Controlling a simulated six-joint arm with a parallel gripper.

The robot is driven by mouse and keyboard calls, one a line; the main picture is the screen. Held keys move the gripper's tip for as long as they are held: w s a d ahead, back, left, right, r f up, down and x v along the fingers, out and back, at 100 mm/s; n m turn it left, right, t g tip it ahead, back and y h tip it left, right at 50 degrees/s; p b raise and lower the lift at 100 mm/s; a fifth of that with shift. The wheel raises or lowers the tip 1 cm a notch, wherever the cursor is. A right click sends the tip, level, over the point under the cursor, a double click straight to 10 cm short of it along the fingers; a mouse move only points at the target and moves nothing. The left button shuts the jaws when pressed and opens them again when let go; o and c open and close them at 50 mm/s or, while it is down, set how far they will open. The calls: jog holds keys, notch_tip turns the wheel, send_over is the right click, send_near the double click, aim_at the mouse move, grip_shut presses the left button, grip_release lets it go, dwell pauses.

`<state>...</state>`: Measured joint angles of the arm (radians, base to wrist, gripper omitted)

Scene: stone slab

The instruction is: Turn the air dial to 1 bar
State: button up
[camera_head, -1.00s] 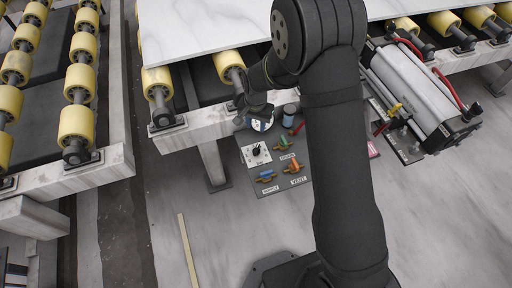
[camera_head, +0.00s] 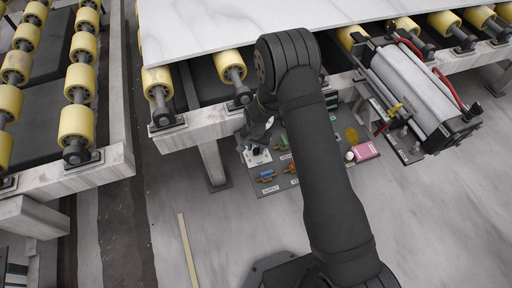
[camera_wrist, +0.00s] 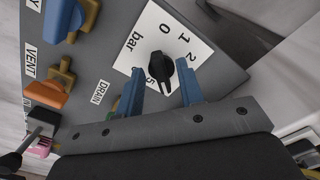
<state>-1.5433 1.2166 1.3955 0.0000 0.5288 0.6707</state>
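The air dial is a black knob (camera_wrist: 161,68) on a white plate (camera_wrist: 199,47) marked "bar" with numbers around it. I cannot tell for sure which number it points to. In the wrist view my gripper (camera_wrist: 160,84) is open, its two blue fingers on either side of the knob's lower part. I cannot tell whether they touch it. In the head view my gripper (camera_head: 256,143) is over the dial plate (camera_head: 257,158), partly hiding it, below the roller frame's edge.
Beside the dial, the grey panel (camera_head: 283,185) carries an orange VENT valve (camera_wrist: 46,95), a blue valve (camera_wrist: 62,18) and a DRAIN label (camera_wrist: 99,92). A stone slab (camera_head: 215,30) lies on rollers above.

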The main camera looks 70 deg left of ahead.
grip_shut()
jog(key=shift+n, duration=0.4)
jog(key=n, duration=0.4)
jog(key=shift+w+d+n, duration=0.1)
jog(key=shift+w+n, duration=0.1)
jog(key=shift+n, duration=0.1)
jog(key=n, duration=0.5)
jog(key=shift+w+n, duration=0.15)
jog(key=shift+n, duration=0.15)
jog(key=n, duration=0.6)
jog(key=shift+w+f, duration=0.1)
jog(key=shift+w, duration=0.05)
jog(key=n, duration=0.6)
jog(key=shift+w+a+n, duration=0.1)
jog(key=shift+a+n, duration=0.15)
jog(key=shift+n, duration=0.05)
